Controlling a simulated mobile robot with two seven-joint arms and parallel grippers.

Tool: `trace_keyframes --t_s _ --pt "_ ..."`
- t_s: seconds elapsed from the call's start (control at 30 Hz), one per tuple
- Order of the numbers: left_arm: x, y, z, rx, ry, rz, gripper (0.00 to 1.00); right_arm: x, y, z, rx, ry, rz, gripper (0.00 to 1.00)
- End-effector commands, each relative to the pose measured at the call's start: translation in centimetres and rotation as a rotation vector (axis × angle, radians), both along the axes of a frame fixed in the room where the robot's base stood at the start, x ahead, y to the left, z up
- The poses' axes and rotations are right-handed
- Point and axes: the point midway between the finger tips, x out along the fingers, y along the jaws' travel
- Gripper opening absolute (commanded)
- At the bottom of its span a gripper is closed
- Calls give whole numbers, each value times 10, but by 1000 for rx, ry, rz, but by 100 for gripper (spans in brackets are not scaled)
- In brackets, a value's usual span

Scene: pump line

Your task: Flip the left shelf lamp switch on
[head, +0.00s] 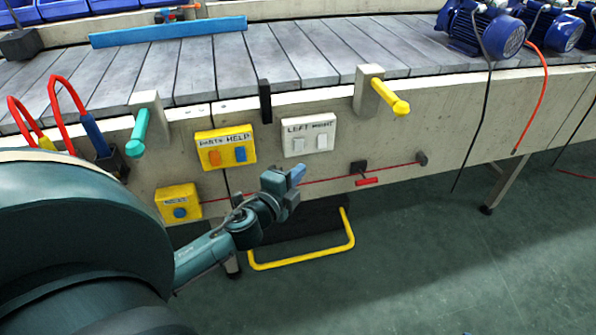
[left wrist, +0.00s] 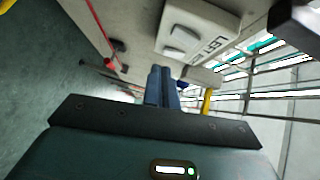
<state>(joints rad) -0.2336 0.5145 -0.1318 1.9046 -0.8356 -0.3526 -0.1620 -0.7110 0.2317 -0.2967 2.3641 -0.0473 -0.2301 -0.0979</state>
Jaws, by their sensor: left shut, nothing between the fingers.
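The white switch plate (head: 309,124) labelled LEFT and RIGHT is on the front face of the conveyor. It carries a left rocker switch (head: 298,147) and a right rocker switch (head: 322,142). I cannot tell which way either rocker is set. My left gripper (head: 297,173) is shut and empty, below the plate in the head view and apart from it. In the left wrist view the shut fingers (left wrist: 162,85) point toward the plate (left wrist: 205,20), which appears turned on its side. My right gripper is not in view.
A yellow box (head: 226,134) with orange and blue buttons is left of the plate. A yellow handle (head: 390,97) and a teal handle (head: 138,133) stick out from the conveyor. A red cord with a tag (head: 367,181) runs below. A yellow bar (head: 305,257) sits near the floor.

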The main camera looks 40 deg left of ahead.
Motion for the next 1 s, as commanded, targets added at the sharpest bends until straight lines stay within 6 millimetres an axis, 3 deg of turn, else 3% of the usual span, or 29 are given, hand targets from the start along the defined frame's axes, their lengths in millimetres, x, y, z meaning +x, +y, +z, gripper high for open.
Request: trace_keyframes --t_s 0.03,0.2,0.4,0.6,1.0 --pt "-15 -1 -5 -3 9 2 0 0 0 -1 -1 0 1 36" --pt "-50 -3 -10 -4 7 2 0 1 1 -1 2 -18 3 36" --pt "-78 -5 -13 -3 5 2 0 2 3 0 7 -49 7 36" --pt "-89 -6 -13 -1 3 1 0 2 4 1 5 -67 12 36" --pt "-89 -6 -13 0 3 1 0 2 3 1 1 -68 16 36"
